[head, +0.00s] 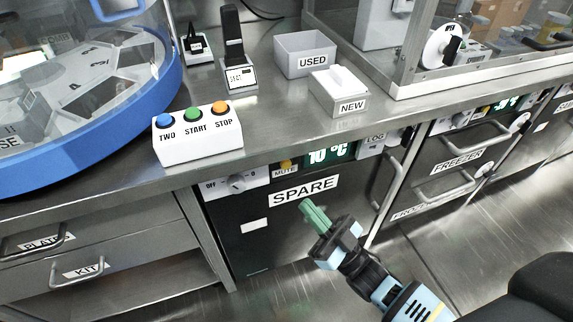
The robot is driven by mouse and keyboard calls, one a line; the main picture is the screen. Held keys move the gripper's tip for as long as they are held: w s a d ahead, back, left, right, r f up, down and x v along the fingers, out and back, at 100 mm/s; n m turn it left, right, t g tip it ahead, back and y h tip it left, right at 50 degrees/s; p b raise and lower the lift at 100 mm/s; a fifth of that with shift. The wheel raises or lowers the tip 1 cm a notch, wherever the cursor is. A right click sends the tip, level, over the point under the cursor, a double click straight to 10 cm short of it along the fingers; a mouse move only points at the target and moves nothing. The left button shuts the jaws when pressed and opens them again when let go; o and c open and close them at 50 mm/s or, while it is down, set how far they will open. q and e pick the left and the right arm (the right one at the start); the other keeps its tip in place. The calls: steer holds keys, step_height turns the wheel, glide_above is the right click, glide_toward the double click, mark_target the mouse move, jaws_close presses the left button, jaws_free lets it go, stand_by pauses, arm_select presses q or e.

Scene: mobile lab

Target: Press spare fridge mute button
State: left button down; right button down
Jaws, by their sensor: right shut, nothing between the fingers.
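The spare fridge (265,235) is a dark front under the counter with a white SPARE label. Its mute button (285,164) is a small orange-yellow button above the MUTE label, on the strip at the fridge's top. A knob marked OFF (237,183) is left of it and a green display reading 10 °C (328,153) is right of it. My right gripper (309,208) has green fingers, shut and empty. In the picture its tips are just below the SPARE label, below and right of the button and apart from it. My left gripper is not in view.
The counter edge (255,158) overhangs the fridge strip. A white box with TWO, START and STOP buttons (198,140) stands above on the counter. A vertical handle (392,192) is right of the fridge front, with the freezer drawers (455,160) beyond.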

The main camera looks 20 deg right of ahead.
mark_target(286, 164)
steer(key=w+b, duration=0.3)
steer(key=w, duration=0.5)
steer(key=shift+w+a+b, duration=0.15)
steer(key=shift+w+b, duration=0.05)
steer(key=shift+b, duration=0.1)
stand_by(0.6)
stand_by(0.7)
steer(key=shift+w, duration=0.15)
stand_by(0.4)
steer(key=shift+w, duration=0.3)
